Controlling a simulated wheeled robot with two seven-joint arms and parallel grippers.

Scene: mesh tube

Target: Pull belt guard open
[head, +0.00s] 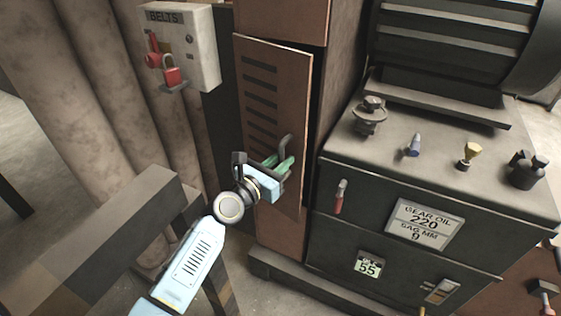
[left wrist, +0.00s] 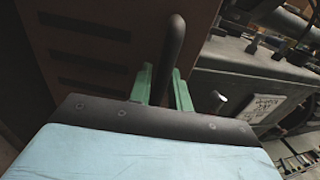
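The belt guard (head: 279,72) is a tall brown slotted panel in the middle of the head view. Its right edge seems to stand a little off the cabinet, with a dark gap beside it. A dark bar handle (head: 287,143) sits on its lower part and shows in the left wrist view (left wrist: 173,50). My left gripper (head: 280,164) is at this handle, its green fingers close on either side of it (left wrist: 165,90). It looks shut on the handle, though the exact contact is partly hidden. My right gripper is not in view.
A dark machine cabinet (head: 440,185) stands close to the guard's right. A dark table or bench (head: 115,215) is at the lower left. Pale pipes (head: 85,90) stand behind it.

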